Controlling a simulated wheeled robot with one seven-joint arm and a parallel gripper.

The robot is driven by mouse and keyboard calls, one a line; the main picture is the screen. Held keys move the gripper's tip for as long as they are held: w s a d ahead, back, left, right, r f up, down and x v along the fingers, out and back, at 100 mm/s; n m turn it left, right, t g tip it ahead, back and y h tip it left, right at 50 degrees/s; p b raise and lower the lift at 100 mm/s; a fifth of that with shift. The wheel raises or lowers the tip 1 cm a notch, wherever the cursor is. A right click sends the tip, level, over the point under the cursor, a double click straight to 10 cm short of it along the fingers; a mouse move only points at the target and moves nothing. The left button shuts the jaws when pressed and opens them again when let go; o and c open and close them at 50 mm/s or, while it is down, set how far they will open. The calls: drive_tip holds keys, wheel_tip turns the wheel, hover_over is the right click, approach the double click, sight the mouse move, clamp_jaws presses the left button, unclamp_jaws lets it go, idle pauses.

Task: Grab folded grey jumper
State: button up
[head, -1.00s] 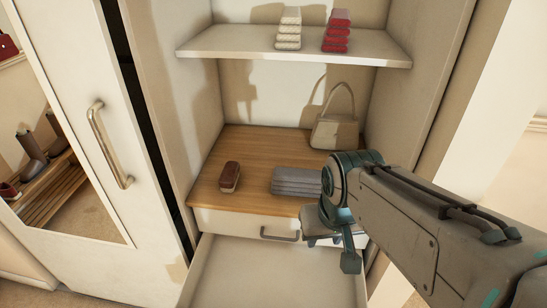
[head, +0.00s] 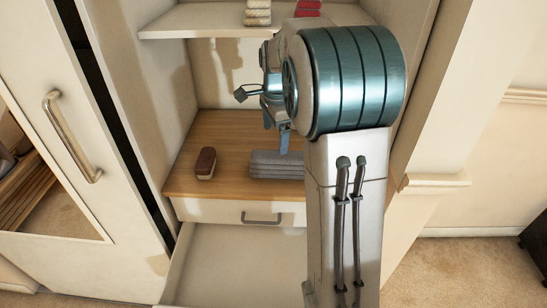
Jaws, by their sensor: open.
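The folded grey jumper (head: 275,165) lies flat on the wooden surface inside the wardrobe. Its right end is hidden behind my arm. My gripper (head: 263,118) is in the air inside the wardrobe, higher in the picture than the jumper, and apart from it as far as I can see. Its two fingers are spread, one to the left and one pointing down, with nothing between them. My arm hides part of the gripper.
A dark red-brown brush-like object (head: 206,163) lies left of the jumper on the wooden surface (head: 225,130). A shelf (head: 195,22) with folded white (head: 257,14) and red (head: 307,9) items is above. An open, empty-looking drawer (head: 235,262) juts out below. A mirrored door (head: 50,200) stands left.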

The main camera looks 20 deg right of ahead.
sight(279, 164)
drive_tip(key=w+d+f+m, duration=0.2)
drive_tip(key=w, duration=0.1)
drive_tip(key=w+d+f+m, duration=0.1)
drive_tip(key=w+m, duration=0.1)
drive_tip(key=shift+f+g, duration=0.25)
drive_tip(key=shift+g, duration=0.05)
drive_tip(key=shift+w+d+f+m, duration=0.2)
drive_tip(key=shift+w+f+m, duration=0.1)
drive_tip(key=shift+m, duration=0.1)
drive_tip(key=shift+w+d+f, duration=0.1)
drive_tip(key=shift+f, duration=0.2)
wheel_tip(279, 164, down, 8)
drive_tip(key=shift+r, duration=0.1)
drive_tip(key=shift+s+f, duration=0.15)
drive_tip(key=shift+f, duration=1.2)
drive_tip(key=shift+s+f, duration=0.15)
drive_tip(key=shift+f, duration=1.2)
drive_tip(key=c, duration=1.2)
drive_tip(key=shift+c, duration=0.3)
drive_tip(key=shift+r, duration=0.15)
